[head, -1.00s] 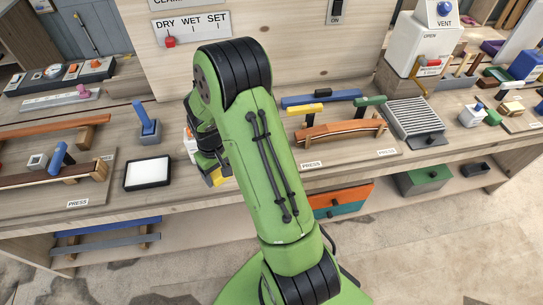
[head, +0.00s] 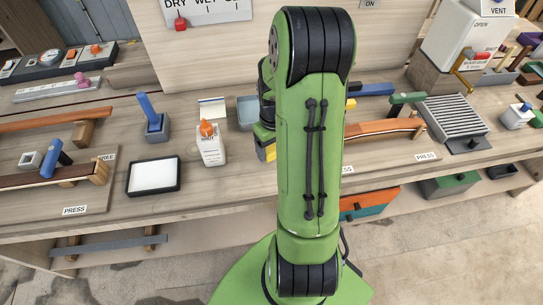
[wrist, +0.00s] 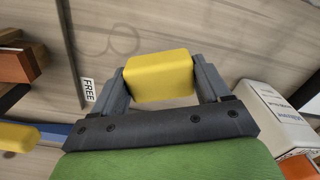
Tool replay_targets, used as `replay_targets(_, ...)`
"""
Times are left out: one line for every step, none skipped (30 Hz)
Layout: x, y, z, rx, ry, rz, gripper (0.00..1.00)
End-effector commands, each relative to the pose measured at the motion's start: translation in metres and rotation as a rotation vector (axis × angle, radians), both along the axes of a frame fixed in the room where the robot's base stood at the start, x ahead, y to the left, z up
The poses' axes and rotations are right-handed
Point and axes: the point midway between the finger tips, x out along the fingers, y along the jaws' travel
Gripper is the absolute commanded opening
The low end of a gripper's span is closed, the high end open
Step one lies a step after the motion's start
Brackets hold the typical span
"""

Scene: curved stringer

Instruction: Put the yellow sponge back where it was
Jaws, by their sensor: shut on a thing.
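The yellow sponge (wrist: 160,76) is between the two grey fingers of my gripper (wrist: 159,68) in the wrist view. My gripper is shut on it, and the bench top shows beyond it. In the head view only a small yellow part of the sponge (head: 267,153) shows at the left edge of my arm, above the bench's front part. My arm hides most of my gripper there. A blue-grey tray (head: 246,112) stands behind the sponge, partly hidden by my arm. I cannot tell which spot the sponge came from.
A white bottle with an orange top (head: 210,147) stands left of my gripper. A black-rimmed white pad (head: 153,176) and a blue-handled tool (head: 153,118) are further left. A curved wooden piece (head: 382,128) and blue bar (head: 375,89) lie to the right. A FREE label (wrist: 87,91) shows beside my gripper.

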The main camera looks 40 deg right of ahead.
Motion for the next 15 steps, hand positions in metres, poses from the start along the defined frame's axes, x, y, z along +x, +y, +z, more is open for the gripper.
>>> replay_targets(0.0,0.0,-0.007,0.001,0.001,0.0,0.43)
replay_targets(0.0,0.0,-0.011,0.0,0.001,0.0,0.43)
replay_targets(0.0,0.0,-0.018,0.001,0.002,0.0,0.43)
replay_targets(0.0,0.0,-0.024,0.001,0.002,0.0,0.43)
replay_targets(0.0,0.001,-0.03,0.002,0.003,0.0,0.43)
replay_targets(0.0,0.001,-0.037,0.002,0.002,0.0,0.43)
replay_targets(0.0,0.001,-0.04,0.001,0.002,0.001,0.43)
replay_targets(0.0,0.001,-0.041,0.001,0.0,0.001,0.43)
replay_targets(0.0,0.0,-0.041,0.0,-0.001,0.001,0.43)
replay_targets(0.001,0.0,-0.04,-0.001,-0.002,0.001,0.43)
replay_targets(0.001,0.0,-0.04,-0.001,-0.002,0.001,0.43)
replay_targets(0.001,0.0,-0.039,-0.001,-0.002,0.001,0.43)
replay_targets(0.001,0.0,-0.039,-0.001,-0.002,0.0,0.43)
replay_targets(0.001,0.0,-0.04,-0.001,-0.002,0.0,0.43)
replay_targets(0.001,0.0,-0.041,-0.001,-0.002,0.0,0.43)
